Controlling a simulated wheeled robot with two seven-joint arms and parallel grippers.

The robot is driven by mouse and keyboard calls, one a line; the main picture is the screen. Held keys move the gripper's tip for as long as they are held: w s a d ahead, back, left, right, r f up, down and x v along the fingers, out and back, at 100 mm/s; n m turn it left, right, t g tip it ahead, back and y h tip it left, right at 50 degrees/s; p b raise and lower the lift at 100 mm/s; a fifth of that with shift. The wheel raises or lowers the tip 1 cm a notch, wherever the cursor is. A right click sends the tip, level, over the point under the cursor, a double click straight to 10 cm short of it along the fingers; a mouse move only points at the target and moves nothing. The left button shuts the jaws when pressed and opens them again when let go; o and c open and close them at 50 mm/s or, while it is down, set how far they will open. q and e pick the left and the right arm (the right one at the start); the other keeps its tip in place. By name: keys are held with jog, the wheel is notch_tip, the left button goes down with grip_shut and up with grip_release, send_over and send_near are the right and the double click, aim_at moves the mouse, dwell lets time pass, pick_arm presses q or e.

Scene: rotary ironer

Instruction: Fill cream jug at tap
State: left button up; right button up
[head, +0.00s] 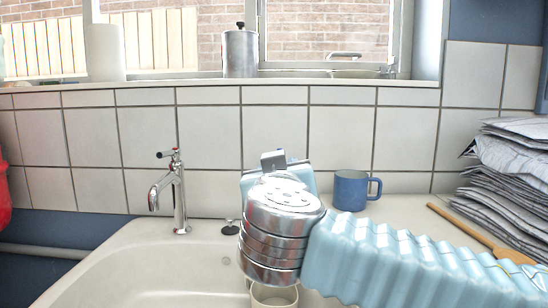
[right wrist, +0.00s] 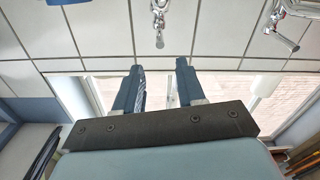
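A cream jug (head: 273,295) stands low in the head view at the sink's right side. Its lower part is cut off by the frame edge, and my right arm's silver wrist partly hides it from above. The chrome tap (head: 178,195) rises behind the sink at the left, its spout bent left and down; chrome tap parts also show in the right wrist view (right wrist: 284,35). My right gripper (right wrist: 158,70) has its two fingers apart with nothing between them, facing the tiled wall. In the head view its fingers are mostly hidden behind the wrist. My left gripper is not in view.
The pale sink (head: 130,270) looks empty where visible. A blue mug (head: 350,190) stands on the counter behind my right arm. A wooden stick (head: 475,232) and a stack of folded grey cloth (head: 515,175) lie at the right. A metal canister (head: 240,53) stands on the windowsill.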

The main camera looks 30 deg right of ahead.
jog(key=p+x, duration=0.2)
jog(key=x, duration=1)
grip_shut()
